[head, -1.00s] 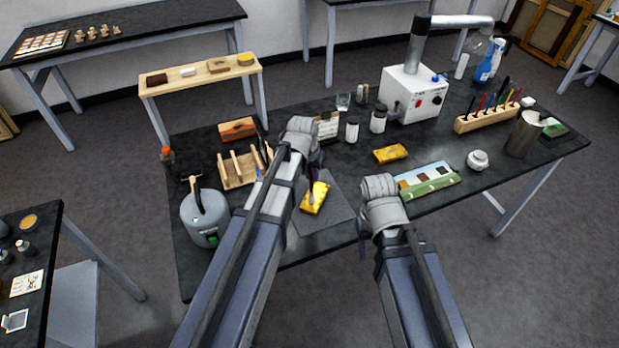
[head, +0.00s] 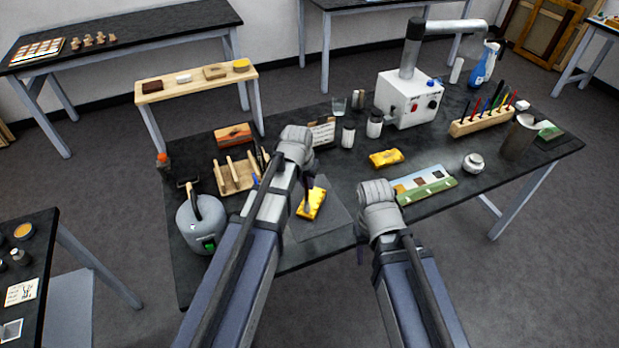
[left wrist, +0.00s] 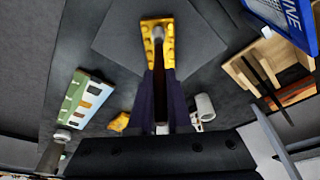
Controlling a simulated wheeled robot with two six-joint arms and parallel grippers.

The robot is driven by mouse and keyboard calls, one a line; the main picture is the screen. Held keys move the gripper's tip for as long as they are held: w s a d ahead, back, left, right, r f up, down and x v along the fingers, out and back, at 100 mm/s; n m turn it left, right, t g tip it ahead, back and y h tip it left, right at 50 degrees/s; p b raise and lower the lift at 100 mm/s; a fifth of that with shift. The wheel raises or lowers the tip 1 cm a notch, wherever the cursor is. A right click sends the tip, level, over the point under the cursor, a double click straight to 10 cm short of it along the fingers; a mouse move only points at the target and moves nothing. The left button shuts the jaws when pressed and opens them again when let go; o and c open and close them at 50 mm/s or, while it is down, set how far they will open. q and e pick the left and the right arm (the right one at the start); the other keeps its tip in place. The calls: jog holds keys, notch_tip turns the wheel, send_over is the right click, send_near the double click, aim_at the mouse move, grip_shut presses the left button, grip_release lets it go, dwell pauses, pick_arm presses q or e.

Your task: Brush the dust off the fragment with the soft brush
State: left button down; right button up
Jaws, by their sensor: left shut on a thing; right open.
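The gilt fragment (head: 314,206) is a yellow-gold bar lying on a dark grey mat (head: 338,213) near the table's front edge. It also shows at the top of the left wrist view (left wrist: 168,42), with grey spots on its face. My left gripper (head: 308,196) is over the fragment, shut on a slim dark brush (left wrist: 158,55). The brush points at the fragment and its end overlaps it in view; I cannot tell whether it touches. My right gripper (head: 360,252) is open and empty at the front edge, right of the mat.
A wooden rack (head: 235,177) and a grey canister (head: 203,226) stand left of my left arm. A white extractor box (head: 408,100), jars and a brush block (head: 483,120) are behind.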

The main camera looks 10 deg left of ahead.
pick_arm(q)
jog(key=shift+s+a, duration=0.1)
jog(key=shift+s, duration=0.4)
notch_tip(320, 180, up, 6)
jog(key=p, duration=0.6)
notch_tip(320, 180, up, 3)
jog(key=p, duration=0.3)
dwell(0.5)
